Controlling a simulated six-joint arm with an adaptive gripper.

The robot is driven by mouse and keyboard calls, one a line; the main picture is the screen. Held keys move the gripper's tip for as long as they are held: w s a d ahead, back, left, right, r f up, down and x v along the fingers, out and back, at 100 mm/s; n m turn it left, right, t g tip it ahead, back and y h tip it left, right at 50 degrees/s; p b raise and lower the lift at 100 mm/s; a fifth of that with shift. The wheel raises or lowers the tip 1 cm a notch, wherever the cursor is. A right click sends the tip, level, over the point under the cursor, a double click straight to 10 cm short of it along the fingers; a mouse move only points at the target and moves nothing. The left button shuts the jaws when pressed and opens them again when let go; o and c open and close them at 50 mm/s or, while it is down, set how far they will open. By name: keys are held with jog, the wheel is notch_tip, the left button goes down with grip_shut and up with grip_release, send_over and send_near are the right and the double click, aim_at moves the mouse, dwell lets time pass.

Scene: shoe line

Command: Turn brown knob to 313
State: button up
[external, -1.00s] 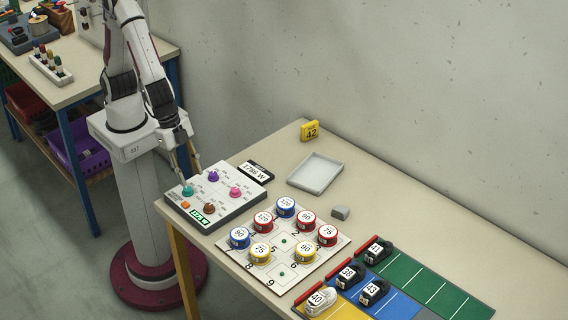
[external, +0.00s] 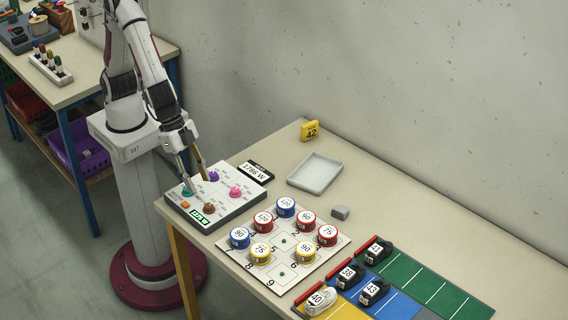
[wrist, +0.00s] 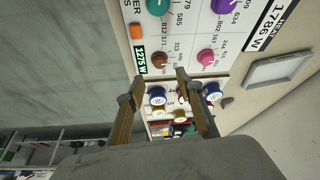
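The brown knob (external: 209,208) sits at the front of the grey control panel (external: 238,207), beside a green display. In the wrist view the brown knob (wrist: 160,60) has small numbers printed around it, partly readable; its pointer setting is too small to tell. My gripper (external: 198,183) is open and empty above the panel, between the teal knob (external: 187,191) and the purple knob (external: 213,176), behind the brown knob. In the wrist view my gripper's (wrist: 158,77) two fingers are spread wide, with the brown knob appearing just beyond the tips, between them.
A pink knob (external: 235,192) and an orange button (external: 185,205) share the panel. A board with several numbered coloured discs (external: 285,240) lies to the right. A grey tray (external: 315,172) stands behind. Shoes (external: 375,292) lie on coloured mats farther right.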

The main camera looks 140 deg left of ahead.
aim_at(208, 205)
jog(key=shift+x, duration=3.75)
grip_shut()
